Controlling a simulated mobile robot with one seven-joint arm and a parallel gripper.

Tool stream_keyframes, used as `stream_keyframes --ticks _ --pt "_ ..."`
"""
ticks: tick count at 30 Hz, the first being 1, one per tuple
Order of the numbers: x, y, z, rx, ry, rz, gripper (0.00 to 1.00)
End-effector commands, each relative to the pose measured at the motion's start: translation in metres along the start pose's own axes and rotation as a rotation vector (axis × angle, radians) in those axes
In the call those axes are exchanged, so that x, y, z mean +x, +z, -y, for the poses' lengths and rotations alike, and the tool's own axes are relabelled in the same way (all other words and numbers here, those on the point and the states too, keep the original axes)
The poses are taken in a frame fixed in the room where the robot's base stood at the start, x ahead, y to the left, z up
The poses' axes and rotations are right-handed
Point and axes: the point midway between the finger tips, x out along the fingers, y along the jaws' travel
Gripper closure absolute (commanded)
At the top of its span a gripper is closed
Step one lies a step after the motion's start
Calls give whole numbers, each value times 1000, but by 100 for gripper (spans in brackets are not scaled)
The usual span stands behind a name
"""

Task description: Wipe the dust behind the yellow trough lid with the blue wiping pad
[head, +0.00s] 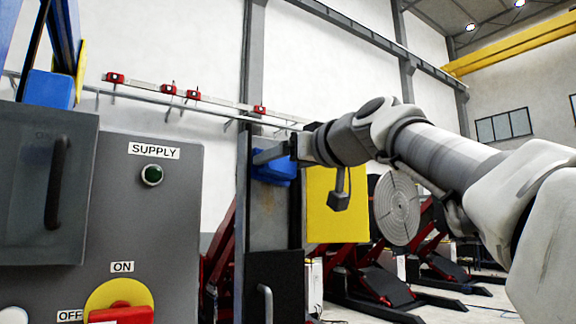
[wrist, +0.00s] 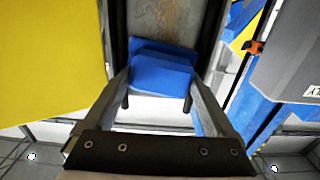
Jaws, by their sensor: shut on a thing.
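My gripper (head: 272,156) is shut on the blue wiping pad (head: 276,173). In the wrist view the pad (wrist: 162,72) sits between the two fingers and lies in front of a narrow grey channel. Brownish dust (wrist: 165,18) shows on the channel floor beyond the pad. The yellow trough lid (head: 335,212) stands open to the right of the upright trough (head: 263,215) in the head view. The lid (wrist: 45,55) fills the left side of the wrist view. Whether the pad touches the channel floor I cannot tell.
A grey cabinet (head: 190,225) labelled SUPPLY, with a red switch (head: 122,314) on a yellow disc, stands left of the trough. A dark handle (head: 54,182) sticks out at far left. A grey box (wrist: 296,50) is close on the right in the wrist view.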

Motion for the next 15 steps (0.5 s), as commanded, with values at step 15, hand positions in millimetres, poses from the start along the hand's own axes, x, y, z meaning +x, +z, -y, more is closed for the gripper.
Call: stream_keyframes --ticks 15 --pt "1 35 0 1 0 1 71"
